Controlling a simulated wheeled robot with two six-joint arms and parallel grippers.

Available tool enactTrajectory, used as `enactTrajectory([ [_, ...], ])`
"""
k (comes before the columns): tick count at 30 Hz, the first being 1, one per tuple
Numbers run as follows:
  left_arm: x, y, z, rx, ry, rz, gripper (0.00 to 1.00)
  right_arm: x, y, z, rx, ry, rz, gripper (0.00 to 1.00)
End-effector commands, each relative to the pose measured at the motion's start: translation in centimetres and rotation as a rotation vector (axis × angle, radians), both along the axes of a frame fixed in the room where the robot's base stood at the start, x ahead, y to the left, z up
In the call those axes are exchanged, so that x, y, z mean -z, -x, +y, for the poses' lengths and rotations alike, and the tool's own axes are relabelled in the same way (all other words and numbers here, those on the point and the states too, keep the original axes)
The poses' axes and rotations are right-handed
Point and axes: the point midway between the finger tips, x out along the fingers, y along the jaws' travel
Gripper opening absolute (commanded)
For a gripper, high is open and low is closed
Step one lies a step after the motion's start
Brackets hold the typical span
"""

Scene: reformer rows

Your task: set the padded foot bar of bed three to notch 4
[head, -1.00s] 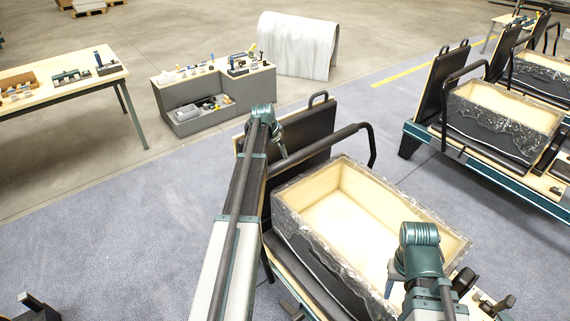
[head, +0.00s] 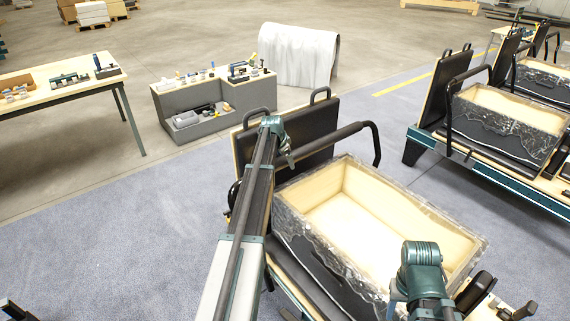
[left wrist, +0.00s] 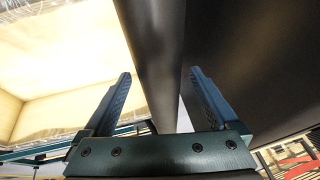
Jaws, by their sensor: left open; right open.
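The padded foot bar (head: 322,142) is a dark bar on the nearest bed (head: 292,283), in front of an upright black pad (head: 312,116). It rises above the far end of a box and bends down at its right end. My left gripper (head: 287,152) is at the bar's left part, pointing down. In the left wrist view the dark bar (left wrist: 158,55) runs between my gripper's two open fingers (left wrist: 160,95); I cannot tell whether they touch it. My right gripper (head: 393,300) is low over the box's near side, mostly hidden by its wrist. The notches are not clearly visible.
An open wooden box (head: 345,215) with clear, torn wrapping fills the bed's middle. Other beds (head: 500,180) stand at right. A grey bench (head: 215,105) and a table (head: 60,78), both with tools, stand behind at left.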

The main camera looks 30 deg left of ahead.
Motion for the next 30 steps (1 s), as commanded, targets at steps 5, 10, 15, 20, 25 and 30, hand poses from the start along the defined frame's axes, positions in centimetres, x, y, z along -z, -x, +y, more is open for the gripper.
enactTrajectory([
  [5, -0.02, -0.02, 0.00, 0.000, 0.000, 0.000, 0.94, -0.02, 0.00, 0.00, 0.000, 0.000, 0.000, 0.50],
  [10, -0.02, -0.02, 0.00, 0.000, 0.000, 0.000, 0.74, -0.02, 0.00, 0.00, 0.000, 0.000, 0.000, 0.50],
  [15, -0.02, -0.01, 0.01, 0.000, 0.000, 0.000, 0.43, -0.01, 0.00, 0.00, 0.000, 0.000, 0.000, 0.50],
  [20, -0.01, 0.00, 0.02, 0.000, 0.000, 0.000, 0.15, -0.01, 0.00, 0.00, 0.000, 0.000, 0.000, 0.50],
  [25, -0.01, 0.01, 0.01, 0.000, 0.000, 0.000, 0.00, -0.01, 0.00, 0.00, 0.000, 0.000, 0.000, 0.50],
  [30, -0.02, 0.03, -0.04, 0.001, -0.001, 0.000, 0.00, -0.02, 0.00, 0.00, 0.000, 0.000, 0.000, 0.50],
])
